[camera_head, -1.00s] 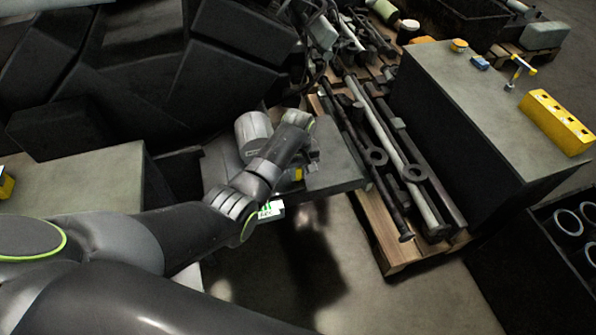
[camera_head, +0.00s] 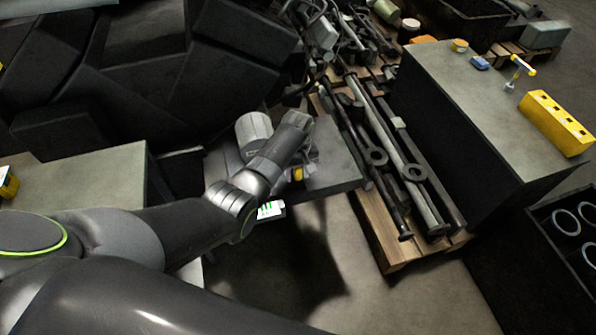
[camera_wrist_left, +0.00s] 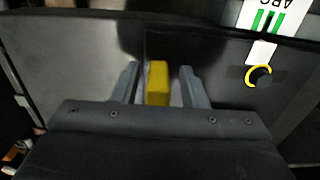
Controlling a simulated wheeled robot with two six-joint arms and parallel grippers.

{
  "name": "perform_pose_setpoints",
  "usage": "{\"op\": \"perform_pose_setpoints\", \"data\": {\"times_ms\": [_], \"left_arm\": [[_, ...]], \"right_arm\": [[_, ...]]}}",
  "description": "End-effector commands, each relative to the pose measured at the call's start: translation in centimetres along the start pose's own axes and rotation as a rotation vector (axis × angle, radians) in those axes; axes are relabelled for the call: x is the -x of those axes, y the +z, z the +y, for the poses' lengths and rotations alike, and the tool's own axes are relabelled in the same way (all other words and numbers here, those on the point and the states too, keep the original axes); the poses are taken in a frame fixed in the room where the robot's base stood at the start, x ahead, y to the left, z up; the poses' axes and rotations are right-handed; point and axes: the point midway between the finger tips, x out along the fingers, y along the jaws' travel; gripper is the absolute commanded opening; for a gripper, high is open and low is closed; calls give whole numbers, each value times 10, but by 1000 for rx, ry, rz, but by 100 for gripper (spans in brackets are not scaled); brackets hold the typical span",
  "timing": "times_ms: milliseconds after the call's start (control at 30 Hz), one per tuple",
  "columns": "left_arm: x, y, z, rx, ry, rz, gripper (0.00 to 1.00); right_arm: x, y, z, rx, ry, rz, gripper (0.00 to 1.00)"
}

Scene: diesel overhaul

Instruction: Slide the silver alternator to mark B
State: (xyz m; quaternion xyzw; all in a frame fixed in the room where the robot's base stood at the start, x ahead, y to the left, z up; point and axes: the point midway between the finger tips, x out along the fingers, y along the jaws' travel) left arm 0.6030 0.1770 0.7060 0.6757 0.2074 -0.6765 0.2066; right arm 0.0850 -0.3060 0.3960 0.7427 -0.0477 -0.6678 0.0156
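The silver alternator (camera_head: 253,128) is a short grey cylinder on a dark bench top (camera_head: 338,160), left of my left wrist in the head view. My left arm partly hides it. My left gripper (camera_wrist_left: 159,84) points down at the bench. Its two fingers stand apart, with a yellow block (camera_wrist_left: 158,83) between them and gaps at both sides. The yellow block also shows beside the wrist in the head view (camera_head: 298,174). A white label with green bars and letters (camera_wrist_left: 268,15) lies at the upper right of the wrist view. I cannot make out mark B. My right gripper is not in view.
A wooden pallet (camera_head: 400,262) with long metal rods lies right of the bench. A dark cabinet (camera_head: 470,110) beyond it carries a yellow block with holes (camera_head: 556,123). A grey-topped table (camera_head: 85,180) stands at left.

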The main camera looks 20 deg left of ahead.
Motion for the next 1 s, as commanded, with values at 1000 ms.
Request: {"op": "perform_pose_setpoints", "data": {"times_ms": [1000], "left_arm": [[138, -1, 0, 1, 4, 4, 40]], "right_arm": [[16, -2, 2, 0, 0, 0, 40]]}}
